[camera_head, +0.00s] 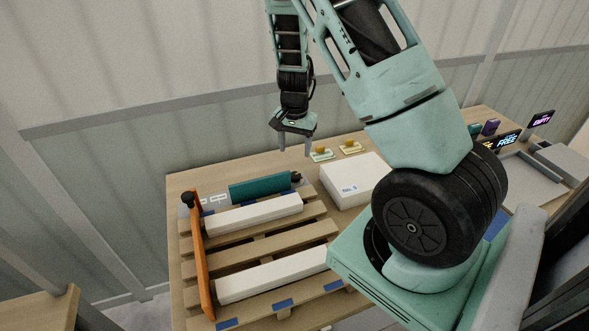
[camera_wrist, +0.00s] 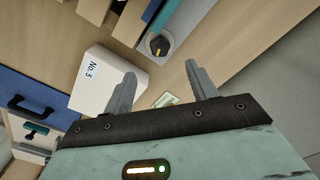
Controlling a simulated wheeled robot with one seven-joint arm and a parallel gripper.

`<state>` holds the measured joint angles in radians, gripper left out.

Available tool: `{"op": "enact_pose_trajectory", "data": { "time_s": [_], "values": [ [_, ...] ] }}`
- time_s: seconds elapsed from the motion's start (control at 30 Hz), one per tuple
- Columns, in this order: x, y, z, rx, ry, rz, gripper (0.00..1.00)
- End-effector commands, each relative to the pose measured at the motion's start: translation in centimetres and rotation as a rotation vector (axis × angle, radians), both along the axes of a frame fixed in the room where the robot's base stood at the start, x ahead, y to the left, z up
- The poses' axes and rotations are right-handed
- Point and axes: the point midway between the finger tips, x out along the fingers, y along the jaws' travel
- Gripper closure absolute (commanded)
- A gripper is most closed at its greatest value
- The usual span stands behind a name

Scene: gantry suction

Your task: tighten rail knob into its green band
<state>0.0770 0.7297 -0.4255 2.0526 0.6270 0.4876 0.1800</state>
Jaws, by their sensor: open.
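A black knob (camera_head: 296,177) sits at the right end of a teal rail (camera_head: 260,187) at the back of the wooden pallet. In the wrist view, a black knob (camera_wrist: 158,45) with a yellow mark lies on a grey plate beside the teal rail (camera_wrist: 163,14). I cannot make out a green band around it. A second black knob (camera_head: 187,198) is at the far end of an orange bar (camera_head: 201,250). My gripper (camera_head: 295,148) is open and empty above the table, behind and above the rail. Its two fingers (camera_wrist: 160,75) show apart in the wrist view, with the knob beyond them.
A white box (camera_head: 352,180) stands right of the pallet (camera_head: 240,254); its label reads No. 5 in the wrist view (camera_wrist: 98,82). White beams (camera_head: 255,213) lie on the pallet. Small yellow-topped pieces (camera_head: 351,147) sit at the back. My arm hides part of the table's right side.

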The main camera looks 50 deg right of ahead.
Motion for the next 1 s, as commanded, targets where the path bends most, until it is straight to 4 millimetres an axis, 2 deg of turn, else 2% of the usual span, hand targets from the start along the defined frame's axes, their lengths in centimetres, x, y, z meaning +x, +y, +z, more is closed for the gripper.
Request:
{"op": "enact_pose_trajectory", "data": {
  "time_s": [0.3,0.5,0.67,0.93,1.0],
  "values": [
    [-0.1,0.0,-6.4,0.002,0.004,-0.003,0.43],
    [0.0,0.0,-8.9,0.001,0.002,0.000,0.43],
    [0.0,0.0,-9.7,0.000,0.000,-0.001,0.43],
    [0.0,0.0,-9.8,0.000,-0.001,0.000,0.43],
    [0.0,0.0,-9.8,0.000,-0.001,0.000,0.62]
  ]
}}
